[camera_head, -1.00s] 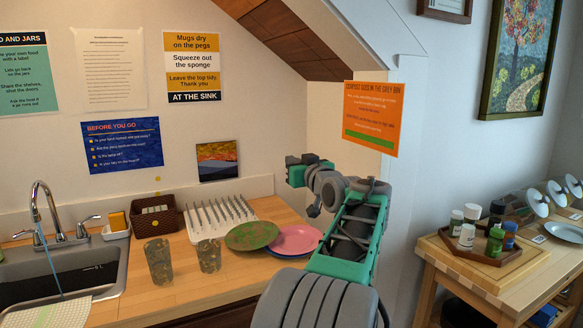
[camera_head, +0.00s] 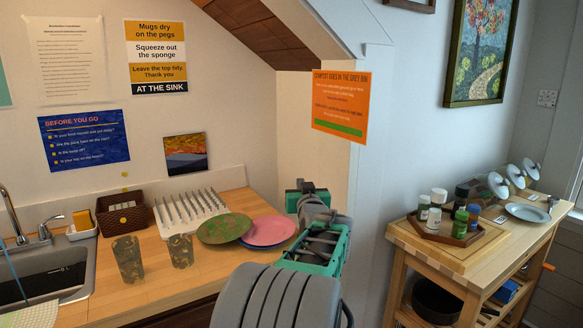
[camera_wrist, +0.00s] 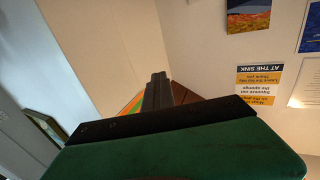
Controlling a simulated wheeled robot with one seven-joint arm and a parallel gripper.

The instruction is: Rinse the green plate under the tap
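The green plate (camera_head: 224,228) lies on the wooden counter in the head view, brownish marks on its face. Its right edge is beside a pink plate (camera_head: 268,231). The tap (camera_head: 12,215) is at the far left, partly cut off by the picture edge. A thin blue stream (camera_head: 14,275) slants down beneath it toward the sink (camera_head: 50,272). My gripper (camera_head: 305,189) is raised to the right of the plates, apart from the green plate. Its fingers are too small to judge there. The wrist view shows a dark finger part (camera_wrist: 156,93), with no plate visible.
A spiked white drying rack (camera_head: 188,207), a brown basket (camera_head: 122,213) and two patterned glasses (camera_head: 128,261) (camera_head: 181,250) stand around the green plate. A wall corner with an orange sign (camera_head: 340,103) is close behind my arm. A wooden trolley (camera_head: 450,262) stands right.

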